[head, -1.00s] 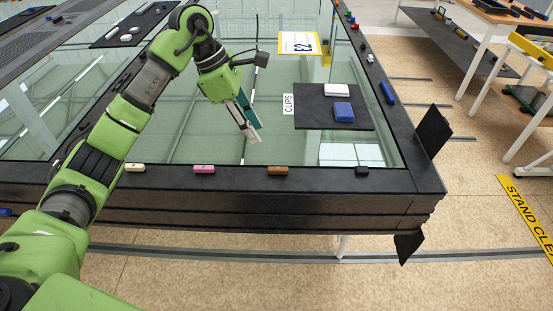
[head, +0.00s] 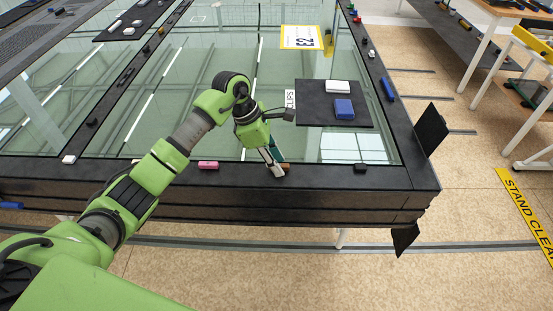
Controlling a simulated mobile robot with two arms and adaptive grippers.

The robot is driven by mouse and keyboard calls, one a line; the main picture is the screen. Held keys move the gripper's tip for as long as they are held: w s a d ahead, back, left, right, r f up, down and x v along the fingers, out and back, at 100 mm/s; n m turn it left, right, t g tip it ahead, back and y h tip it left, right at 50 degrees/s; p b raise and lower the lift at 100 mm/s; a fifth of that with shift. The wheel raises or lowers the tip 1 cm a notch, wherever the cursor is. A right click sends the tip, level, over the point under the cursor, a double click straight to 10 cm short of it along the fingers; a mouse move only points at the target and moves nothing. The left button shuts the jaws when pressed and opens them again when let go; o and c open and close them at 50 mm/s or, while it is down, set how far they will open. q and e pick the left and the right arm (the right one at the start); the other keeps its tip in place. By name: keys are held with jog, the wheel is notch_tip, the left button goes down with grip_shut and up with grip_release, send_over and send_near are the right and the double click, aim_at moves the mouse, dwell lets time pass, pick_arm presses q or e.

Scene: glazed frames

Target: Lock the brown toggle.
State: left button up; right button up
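The brown toggle (head: 287,166) sits on the near black rail of the glazed frame (head: 330,177). Only its right part shows; the fingers cover the rest. My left gripper (head: 277,171) points down at the toggle, with its fingertips at or just over it. I cannot tell whether they touch it or whether the fingers are open or shut. My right gripper is not in view.
A pink toggle (head: 208,165) lies left of the brown one and a black toggle (head: 360,168) right of it on the same rail. A black mat (head: 310,117) on the glass holds a white block (head: 338,87) and a blue block (head: 344,109).

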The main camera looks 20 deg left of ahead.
pick_arm(q)
grip_shut()
